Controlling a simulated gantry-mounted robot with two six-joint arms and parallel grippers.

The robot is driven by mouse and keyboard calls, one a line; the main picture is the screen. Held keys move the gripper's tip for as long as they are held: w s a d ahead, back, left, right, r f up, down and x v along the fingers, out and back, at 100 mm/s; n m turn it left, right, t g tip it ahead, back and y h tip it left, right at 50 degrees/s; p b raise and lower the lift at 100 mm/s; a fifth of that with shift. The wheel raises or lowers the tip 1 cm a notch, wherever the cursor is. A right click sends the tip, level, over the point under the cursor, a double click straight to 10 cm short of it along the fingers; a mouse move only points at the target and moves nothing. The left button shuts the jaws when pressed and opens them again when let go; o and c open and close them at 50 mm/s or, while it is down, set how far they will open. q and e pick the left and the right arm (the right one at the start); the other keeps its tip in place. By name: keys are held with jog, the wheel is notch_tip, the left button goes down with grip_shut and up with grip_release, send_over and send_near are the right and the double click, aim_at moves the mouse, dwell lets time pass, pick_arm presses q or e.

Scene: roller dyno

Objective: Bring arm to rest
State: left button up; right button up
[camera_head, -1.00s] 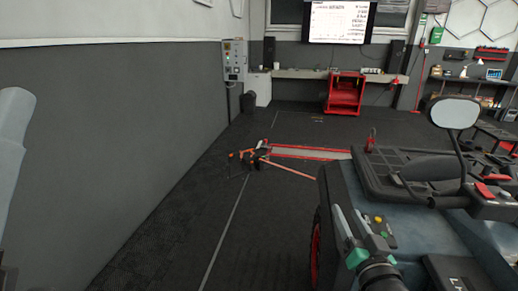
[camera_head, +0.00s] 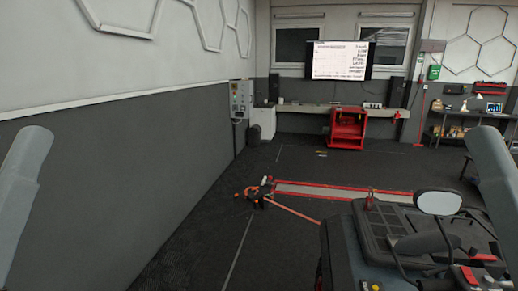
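My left arm shows as a grey link at the left edge in the head view, and its gripper is out of view. My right arm shows as a grey link at the right edge, and its gripper is also out of view. Below the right arm link is a dark vehicle with a black rack (camera_head: 385,235), a round mirror (camera_head: 437,202) and red-topped controls (camera_head: 470,275). Part of the vehicle is cut off by the lower edge of the picture.
A red-edged floor strip (camera_head: 335,192) and an orange-ended strap or bar (camera_head: 258,192) lie on the dark floor ahead. A red cabinet (camera_head: 348,128) stands by the back bench. A grey wall (camera_head: 110,170) runs along the left.

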pick_arm(q)
notch_tip(320, 180, up, 16)
jog(key=p, duration=1.2)
pick_arm(e)
notch_tip(320, 180, up, 16)
